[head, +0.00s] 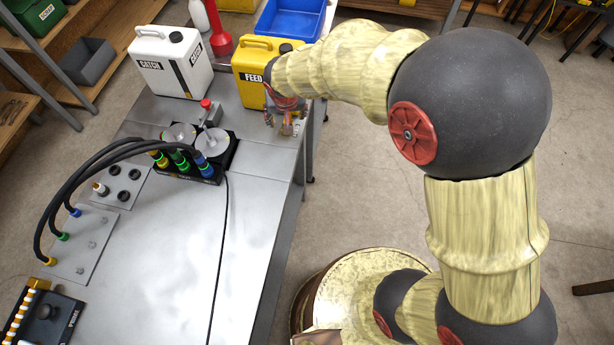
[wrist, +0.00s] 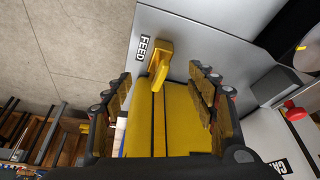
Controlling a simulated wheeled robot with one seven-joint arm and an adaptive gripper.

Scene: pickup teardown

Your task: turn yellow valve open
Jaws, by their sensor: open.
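The yellow valve (wrist: 159,65) shows in the wrist view as a slightly slanted yellow lever beside a black FEED label, at the front of the yellow feed jug (wrist: 182,120). In the head view the jug (head: 258,68) stands upright on the bench; the valve cannot be made out there behind my gripper (head: 286,128). My gripper (wrist: 160,100) is open, one finger to each side of the picture. The lever lies ahead, between and beyond the fingertips. I see no contact with it.
A white catch jug (head: 172,62) stands left of the feed jug. A block with discs and coloured hose plugs (head: 190,158) sits nearer on the metal bench (head: 165,255). A blue bin (head: 290,18) is behind. The bench's right edge borders open floor.

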